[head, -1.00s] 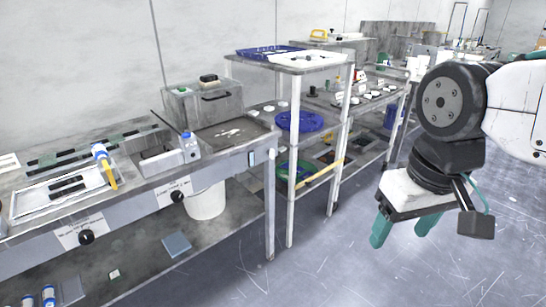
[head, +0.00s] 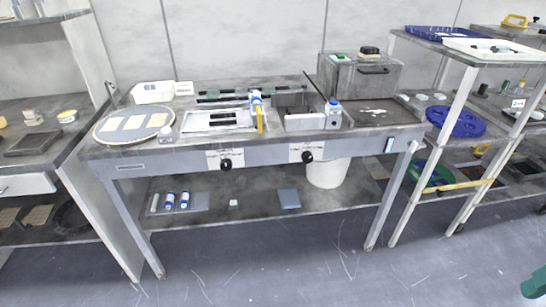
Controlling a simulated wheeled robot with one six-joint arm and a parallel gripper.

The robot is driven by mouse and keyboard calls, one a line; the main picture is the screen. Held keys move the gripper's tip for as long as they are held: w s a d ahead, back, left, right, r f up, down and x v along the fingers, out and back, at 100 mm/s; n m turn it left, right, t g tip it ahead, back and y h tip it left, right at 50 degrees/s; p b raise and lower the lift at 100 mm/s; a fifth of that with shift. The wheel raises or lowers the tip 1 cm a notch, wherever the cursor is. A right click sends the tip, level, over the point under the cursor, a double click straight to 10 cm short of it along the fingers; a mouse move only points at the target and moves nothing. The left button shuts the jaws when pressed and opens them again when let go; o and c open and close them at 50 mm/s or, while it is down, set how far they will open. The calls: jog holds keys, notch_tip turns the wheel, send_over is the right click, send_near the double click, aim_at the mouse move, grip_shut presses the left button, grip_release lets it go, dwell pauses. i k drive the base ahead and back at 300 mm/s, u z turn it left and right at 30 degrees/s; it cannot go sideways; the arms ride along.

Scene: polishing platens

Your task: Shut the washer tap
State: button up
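Two black knobs sit on the front rail of the grey workbench (head: 140,168): a left knob (head: 225,162) and a right knob (head: 307,157). Each has a white label plate behind it, with print too small to read. I cannot tell which knob is the washer tap, or whether either is open or shut. Only a teal finger of my gripper (head: 536,283) shows, at the lower right edge of the head view. It is far to the right of the knobs and touches nothing visible; the rest is out of frame.
On the bench are a round plate (head: 103,133), a blue and white bottle with a yellow part (head: 257,108) and a grey box (head: 347,80). A white bucket (head: 328,174) stands on the lower shelf. A rack with a blue disc (head: 456,122) stands right. The floor in front is clear.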

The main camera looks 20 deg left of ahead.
aim_at(413, 145)
jog(key=u, duration=0.1)
jog(key=k, duration=0.45)
jog(key=z, duration=0.85)
jog(key=i, duration=1.35)
jog(key=u, duration=0.55)
